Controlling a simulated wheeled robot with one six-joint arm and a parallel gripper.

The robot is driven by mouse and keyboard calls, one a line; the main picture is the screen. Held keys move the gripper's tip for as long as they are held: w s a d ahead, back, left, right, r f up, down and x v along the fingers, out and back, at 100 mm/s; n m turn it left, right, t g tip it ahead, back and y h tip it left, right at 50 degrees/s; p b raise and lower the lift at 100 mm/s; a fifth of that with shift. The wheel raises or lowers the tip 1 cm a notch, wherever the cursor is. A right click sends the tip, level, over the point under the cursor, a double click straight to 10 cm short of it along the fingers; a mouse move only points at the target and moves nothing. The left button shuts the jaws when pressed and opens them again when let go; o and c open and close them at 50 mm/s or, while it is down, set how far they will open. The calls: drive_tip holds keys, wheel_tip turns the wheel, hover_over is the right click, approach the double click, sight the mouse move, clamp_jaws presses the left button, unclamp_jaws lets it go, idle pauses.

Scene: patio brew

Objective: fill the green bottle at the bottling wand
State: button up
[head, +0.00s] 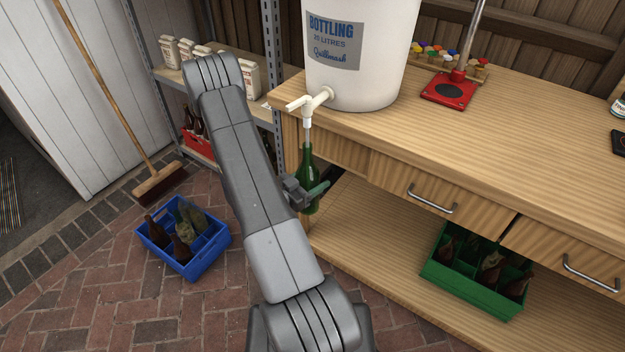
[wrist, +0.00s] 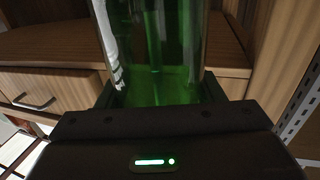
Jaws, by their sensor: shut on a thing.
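The green bottle (head: 307,165) stands upright below the white tap (head: 312,101) of the bottling bucket, at the bench's left front corner. The bottling wand (head: 308,131) hangs from the tap and goes down into the bottle's neck. My gripper (head: 308,191) is shut on the bottle's body. In the wrist view the green bottle (wrist: 185,45) sits between the jaws (wrist: 163,92), with the thin wand (wrist: 153,40) inside it. A brighter green band with a level top edge shows low in the glass and looks like liquid. The bottle's mouth is outside the wrist view.
The white bucket (head: 362,80) stands on the wooden bench (head: 480,130); a red-based capper (head: 452,88) is to its right. A green crate (head: 470,285) of bottles sits on the lower shelf, a blue crate (head: 190,262) on the brick floor. A broom (head: 157,185) leans at left.

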drive_tip(key=shift+r+p, duration=0.35)
drive_tip(key=shift+r, duration=0.45)
idle(7.2)
